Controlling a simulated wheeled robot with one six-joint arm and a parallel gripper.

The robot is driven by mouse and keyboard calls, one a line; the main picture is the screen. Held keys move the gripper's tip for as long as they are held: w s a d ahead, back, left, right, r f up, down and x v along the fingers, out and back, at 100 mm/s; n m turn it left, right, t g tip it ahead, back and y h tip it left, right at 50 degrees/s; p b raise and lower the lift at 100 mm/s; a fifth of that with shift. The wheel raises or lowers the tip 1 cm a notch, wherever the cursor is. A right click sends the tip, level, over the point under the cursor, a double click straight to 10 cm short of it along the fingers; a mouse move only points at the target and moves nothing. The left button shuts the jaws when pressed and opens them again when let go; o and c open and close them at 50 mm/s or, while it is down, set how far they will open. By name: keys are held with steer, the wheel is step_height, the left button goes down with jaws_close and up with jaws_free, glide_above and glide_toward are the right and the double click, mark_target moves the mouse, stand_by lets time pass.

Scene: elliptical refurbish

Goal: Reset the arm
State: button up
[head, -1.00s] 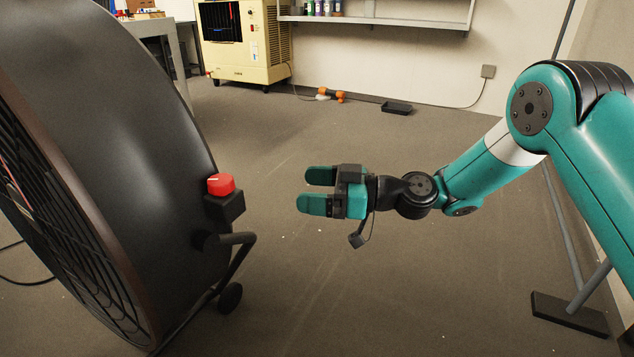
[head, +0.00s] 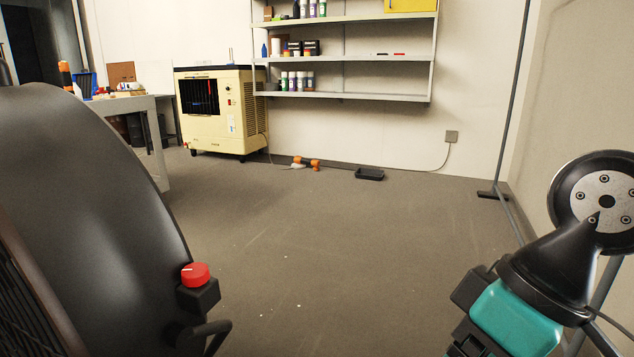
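My gripper (head: 505,320) is at the lower right of the head view. Its teal body and black mounts show, but its fingertips do not, so I cannot see whether it is open or shut. My arm's black wrist joint (head: 603,202) is folded up above it at the right edge. Nothing held can be seen.
A large black drum fan (head: 95,190) with a red knob (head: 195,275) fills the left side. A cream cooler (head: 212,112), wall shelves (head: 350,95) and a workbench (head: 150,140) stand behind. The middle floor is clear.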

step_height(320, 180, up, 38)
steer(key=s+d+p, duration=0.1)
steer(key=p, duration=3.7)
steer(key=shift+d+m, duration=0.15)
steer(key=shift+m, duration=0.25)
steer(key=shift+s, duration=0.1)
